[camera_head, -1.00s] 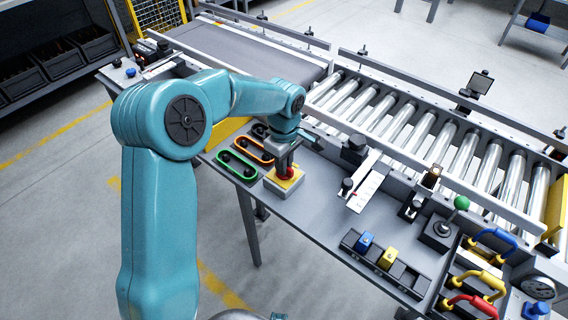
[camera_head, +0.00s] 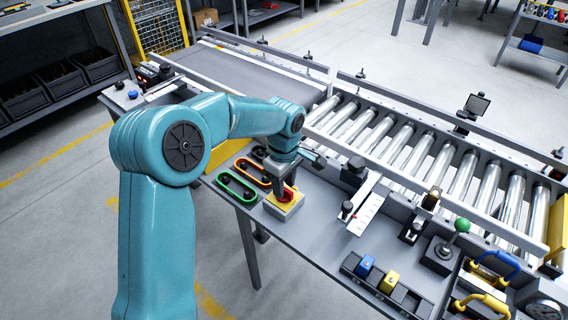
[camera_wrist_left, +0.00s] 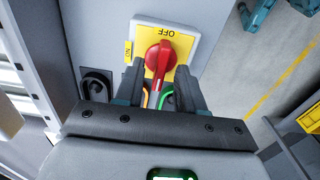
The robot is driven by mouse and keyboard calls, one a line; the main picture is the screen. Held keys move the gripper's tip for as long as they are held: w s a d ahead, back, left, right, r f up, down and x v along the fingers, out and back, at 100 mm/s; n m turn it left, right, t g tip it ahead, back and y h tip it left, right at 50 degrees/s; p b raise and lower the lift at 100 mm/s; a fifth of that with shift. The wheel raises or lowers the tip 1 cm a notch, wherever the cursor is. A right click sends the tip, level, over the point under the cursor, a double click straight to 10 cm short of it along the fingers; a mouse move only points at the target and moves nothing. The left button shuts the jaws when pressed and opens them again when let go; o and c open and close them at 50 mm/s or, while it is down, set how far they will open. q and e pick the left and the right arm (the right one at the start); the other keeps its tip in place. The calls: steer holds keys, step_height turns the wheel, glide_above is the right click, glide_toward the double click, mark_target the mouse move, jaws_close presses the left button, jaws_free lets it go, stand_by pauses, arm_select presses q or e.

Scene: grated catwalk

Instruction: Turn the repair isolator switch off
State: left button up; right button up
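The repair isolator switch (camera_head: 285,204) is a light box with a yellow face and a red rotary knob, on the near edge of the grey bench. In the left wrist view its red knob (camera_wrist_left: 160,57) sits on the yellow plate, with OFF printed at the top and ON at the left. The knob's grip lies roughly upright in that view, its lower end towards my gripper. My left gripper (camera_wrist_left: 160,86) is open, one finger on each side of the knob, with gaps showing. In the head view the left gripper (camera_head: 284,190) hides part of the knob. My right gripper is out of view.
Green (camera_head: 236,186) and orange (camera_head: 253,172) oval-rimmed fixtures lie close left of the switch. A roller conveyor (camera_head: 420,150) runs behind. A white scaled plate (camera_head: 366,211), a block rail (camera_head: 388,284) and a green-knobbed lever (camera_head: 445,247) stand to the right.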

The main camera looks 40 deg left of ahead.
arm_select(q)
step_height(320, 180, up, 16)
steer(key=p, duration=0.2)
steer(key=shift+f, duration=0.2)
steer(key=shift+s+f, duration=0.1)
steer(key=shift+s, duration=0.05)
